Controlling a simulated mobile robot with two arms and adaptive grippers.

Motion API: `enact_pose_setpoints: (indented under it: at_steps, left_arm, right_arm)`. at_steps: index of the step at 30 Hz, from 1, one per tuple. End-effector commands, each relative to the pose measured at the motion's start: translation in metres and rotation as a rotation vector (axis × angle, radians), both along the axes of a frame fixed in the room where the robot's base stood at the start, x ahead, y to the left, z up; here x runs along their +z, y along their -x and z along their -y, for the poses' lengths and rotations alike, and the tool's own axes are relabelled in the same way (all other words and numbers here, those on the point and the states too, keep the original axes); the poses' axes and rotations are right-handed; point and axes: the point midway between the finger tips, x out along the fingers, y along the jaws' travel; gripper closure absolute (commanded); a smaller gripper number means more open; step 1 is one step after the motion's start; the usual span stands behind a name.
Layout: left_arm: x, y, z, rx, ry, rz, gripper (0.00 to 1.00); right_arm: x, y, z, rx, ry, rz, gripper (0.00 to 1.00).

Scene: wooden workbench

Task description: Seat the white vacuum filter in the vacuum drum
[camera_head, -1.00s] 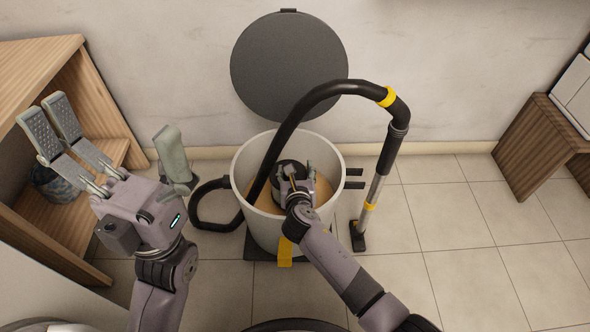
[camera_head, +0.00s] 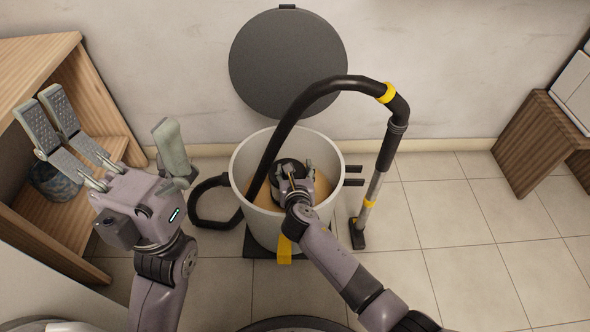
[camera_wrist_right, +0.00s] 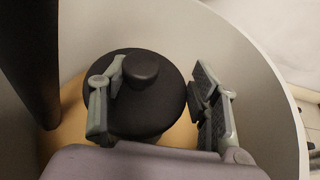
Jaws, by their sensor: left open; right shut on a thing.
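The vacuum drum (camera_head: 248,208) is an open, light grey bucket on the floor by the wall, with a tan surface inside. My right gripper (camera_head: 295,172) is down inside it, shut on a round black part with a knob (camera_wrist_right: 133,112). The fingers lie at opposite sides of this part in the right wrist view. This may be the filter's top; I see no white on it, and its underside is hidden. I cannot tell whether it is seated. My left gripper (camera_head: 46,108) is open and empty at the left, outside the drum.
A black hose (camera_head: 330,88) arches over the drum to a metal wand (camera_head: 371,195) on its right. A dark round lid (camera_head: 288,64) stands behind the drum. A wooden shelf (camera_head: 35,72) at left holds a dark patterned object (camera_head: 50,183).

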Motion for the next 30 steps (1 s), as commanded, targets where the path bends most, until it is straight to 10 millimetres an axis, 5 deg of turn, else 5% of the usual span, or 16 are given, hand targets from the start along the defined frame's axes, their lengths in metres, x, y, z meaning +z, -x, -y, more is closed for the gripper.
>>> enact_pose_setpoints:
  at_steps: [1, 14, 15, 25, 30]
  left_arm:
    - [-0.001, 0.0, 0.0001, 0.0, 0.0, 0.001, 0.0]
    - [-0.0006, -0.0001, -0.0003, 0.001, 0.004, 0.005, 0.0]
    - [-0.0006, -0.0001, -0.0004, 0.001, 0.004, 0.005, 0.0]
    - [-0.0007, 0.0001, -0.0005, 0.001, 0.004, 0.006, 0.0]
    - [-0.0007, 0.0002, -0.0005, 0.001, 0.004, 0.007, 0.0]
  right_arm:
    - [-0.0143, 0.0078, -0.0021, 0.005, 0.003, -0.023, 0.95]
    - [-0.0178, 0.0079, -0.0018, 0.004, 0.001, -0.024, 0.95]
    - [-0.0178, 0.0079, -0.0018, 0.004, 0.001, -0.024, 0.42]
    - [-0.018, 0.0079, -0.0018, 0.004, 0.0, -0.024, 0.2]
    - [-0.0181, 0.0079, -0.0018, 0.004, 0.0, -0.024, 0.2]
